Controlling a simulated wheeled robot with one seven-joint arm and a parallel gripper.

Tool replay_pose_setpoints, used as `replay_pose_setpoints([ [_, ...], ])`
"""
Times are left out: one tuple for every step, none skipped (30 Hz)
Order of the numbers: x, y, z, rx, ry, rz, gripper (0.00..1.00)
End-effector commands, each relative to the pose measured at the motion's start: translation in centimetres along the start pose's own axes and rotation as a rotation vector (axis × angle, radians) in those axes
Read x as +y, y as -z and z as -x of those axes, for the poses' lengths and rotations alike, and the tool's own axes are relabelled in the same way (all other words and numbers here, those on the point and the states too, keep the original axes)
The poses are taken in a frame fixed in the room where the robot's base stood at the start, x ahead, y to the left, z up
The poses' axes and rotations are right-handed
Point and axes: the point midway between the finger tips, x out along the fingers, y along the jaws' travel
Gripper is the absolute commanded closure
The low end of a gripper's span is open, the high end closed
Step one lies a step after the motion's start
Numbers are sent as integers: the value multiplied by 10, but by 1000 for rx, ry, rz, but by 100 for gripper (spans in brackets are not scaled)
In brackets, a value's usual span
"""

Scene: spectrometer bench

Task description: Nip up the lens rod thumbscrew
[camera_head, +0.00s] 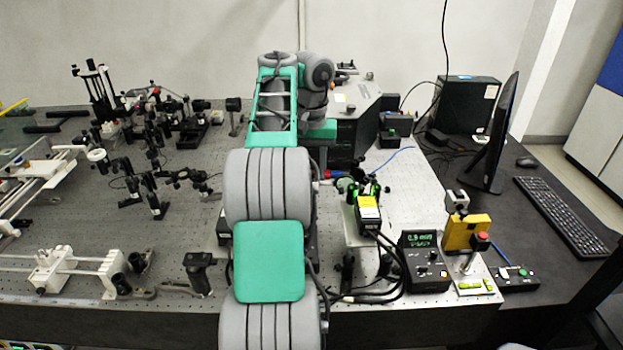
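I cannot make out the lens rod thumbscrew; it is too small or hidden behind my arm. My grey and green arm reaches from the bottom of the view over the bench (205,160), bends at the back and comes down again behind itself. My gripper does not show; the arm's own links cover the place where it ends. I cannot see whether it holds or touches anything.
A controller with a green display (424,262) and a yellow block with a red knob (466,233) stand at front right. A monitor (493,135) and keyboard (568,210) lie beyond. Black optic mounts (150,185) and a white rail assembly (62,268) occupy the left. Cables loop right of my arm.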

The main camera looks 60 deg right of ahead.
Motion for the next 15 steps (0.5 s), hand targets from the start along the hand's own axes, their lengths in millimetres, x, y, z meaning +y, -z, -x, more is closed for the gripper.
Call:
replay_pose_setpoints([
  [0, 0, -1, 1, 0, -1, 63],
  [0, 0, 0, 1, 0, -1, 63],
  [0, 0, 0, 1, 0, -1, 63],
  [0, 0, 1, 1, 0, -1, 63],
  [0, 0, 1, 1, 0, 0, 63],
  [0, 0, 1, 1, 0, 0, 63],
  [0, 0, 1, 1, 0, 0, 65],
  [0, 0, 1, 1, 0, 0, 67],
  [0, 0, 1, 1, 0, 0, 71],
  [0, 0, 1, 1, 0, 0, 73],
  [0, 0, 1, 1, 0, 0, 76],
  [0, 0, 1, 1, 0, 0, 79],
  [0, 0, 1, 1, 0, 0, 81],
  [0, 0, 1, 1, 0, 0, 84],
  [0, 0, 1, 1, 0, 0, 87],
])
